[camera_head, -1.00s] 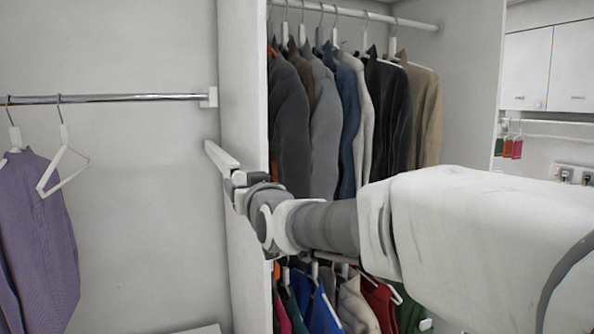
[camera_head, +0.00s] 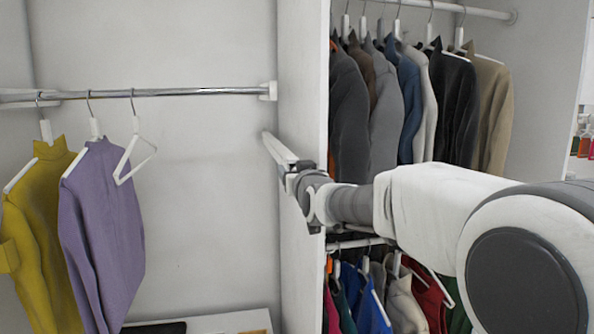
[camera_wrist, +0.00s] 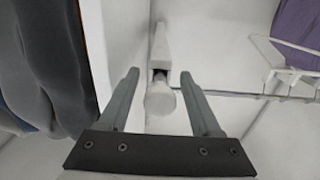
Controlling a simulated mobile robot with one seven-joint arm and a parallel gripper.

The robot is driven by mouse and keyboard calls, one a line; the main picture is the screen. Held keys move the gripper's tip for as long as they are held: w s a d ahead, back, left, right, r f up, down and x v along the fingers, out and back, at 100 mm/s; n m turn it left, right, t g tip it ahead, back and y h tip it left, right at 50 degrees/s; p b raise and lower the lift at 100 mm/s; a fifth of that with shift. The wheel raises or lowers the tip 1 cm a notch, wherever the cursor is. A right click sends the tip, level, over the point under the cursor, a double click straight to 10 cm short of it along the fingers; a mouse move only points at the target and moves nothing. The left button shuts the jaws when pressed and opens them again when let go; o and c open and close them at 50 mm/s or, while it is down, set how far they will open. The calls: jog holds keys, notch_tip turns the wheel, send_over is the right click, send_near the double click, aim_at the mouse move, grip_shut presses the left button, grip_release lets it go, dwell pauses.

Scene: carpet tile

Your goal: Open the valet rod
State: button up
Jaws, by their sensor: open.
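The valet rod is a short white bar (camera_head: 278,148) fixed to the left face of the closet's upright panel, below the level of the chrome rail. It also shows in the wrist view as a white housing (camera_wrist: 160,50) with a round white knob (camera_wrist: 160,98) at its near end. My gripper (camera_head: 293,172) is at the rod's near end, beside the panel. In the wrist view my gripper (camera_wrist: 160,76) is open, with one grey finger on each side of the knob and visible gaps on both sides. In the head view its fingers are partly hidden.
The upright panel (camera_head: 302,60) stands close beside my gripper. A chrome rail (camera_head: 180,92) at left holds a yellow garment (camera_head: 45,220), a purple one (camera_head: 105,225) and an empty hanger (camera_head: 133,155). Jackets (camera_head: 405,100) hang right of the panel, with more clothes below.

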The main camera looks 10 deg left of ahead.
grip_shut()
dwell(1.3)
